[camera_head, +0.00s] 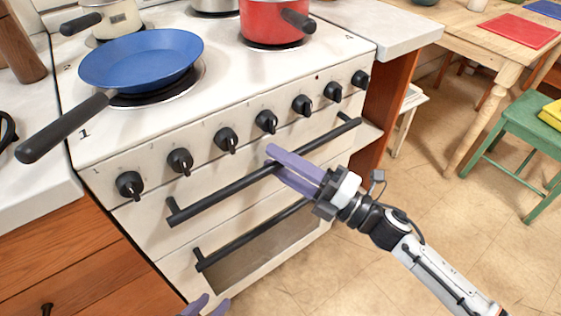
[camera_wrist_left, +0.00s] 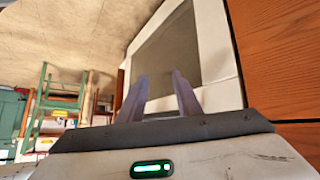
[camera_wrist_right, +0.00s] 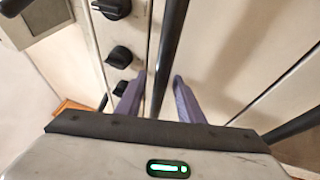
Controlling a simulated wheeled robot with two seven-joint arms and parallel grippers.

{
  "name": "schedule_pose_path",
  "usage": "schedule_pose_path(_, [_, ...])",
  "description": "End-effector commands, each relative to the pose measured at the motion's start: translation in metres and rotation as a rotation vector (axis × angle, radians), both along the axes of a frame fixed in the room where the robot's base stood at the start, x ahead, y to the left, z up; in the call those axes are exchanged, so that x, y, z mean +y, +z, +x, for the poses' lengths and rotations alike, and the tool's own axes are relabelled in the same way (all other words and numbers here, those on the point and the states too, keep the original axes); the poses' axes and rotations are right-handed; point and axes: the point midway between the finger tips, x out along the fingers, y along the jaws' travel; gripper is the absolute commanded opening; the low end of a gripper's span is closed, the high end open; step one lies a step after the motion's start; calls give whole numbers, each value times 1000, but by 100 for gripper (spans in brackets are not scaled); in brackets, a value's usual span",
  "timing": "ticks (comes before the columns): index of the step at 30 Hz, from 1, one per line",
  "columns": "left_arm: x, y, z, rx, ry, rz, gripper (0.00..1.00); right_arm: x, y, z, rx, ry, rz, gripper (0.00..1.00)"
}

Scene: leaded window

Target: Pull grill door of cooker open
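The white cooker (camera_head: 95,145) stands at the left and middle of the head view. Its grill door (camera_head: 235,205), below the knobs, looks shut and carries a long black bar handle (camera_head: 222,190). My right gripper (camera_head: 272,158) is at the middle of this handle. In the right wrist view the handle (camera_wrist_right: 172,40) runs between the two purple fingers (camera_wrist_right: 158,78), with gaps on both sides, so the gripper is open around it. My left gripper (camera_head: 212,301) is low at the bottom edge of the head view, open and empty, facing the oven window (camera_wrist_left: 170,50).
The lower oven door has its own black bar handle (camera_head: 245,241) close below. A row of black knobs (camera_head: 226,139) lies above. A blue pan (camera_head: 142,60) and a red pot (camera_head: 272,25) stand on the hob.

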Motion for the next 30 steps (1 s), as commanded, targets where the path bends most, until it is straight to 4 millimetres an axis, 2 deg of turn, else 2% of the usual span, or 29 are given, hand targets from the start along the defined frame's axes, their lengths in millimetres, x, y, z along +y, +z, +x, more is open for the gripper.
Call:
schedule_pose_path(5, [0,2,4,-7,0,0,31,0,0,0,1,0,1,34])
schedule_pose_path(11, [0,2,4,-10,0,1,31,0,0,0,1,-1,1,0])
schedule_pose_path(20, [0,-2,3,-7,1,0,31,-1,-2,-1,-3,-1,4,0])
schedule_pose_path(30, [-4,-29,1,-24,24,-46,31,-12,-19,-15,-100,-2,77,0])
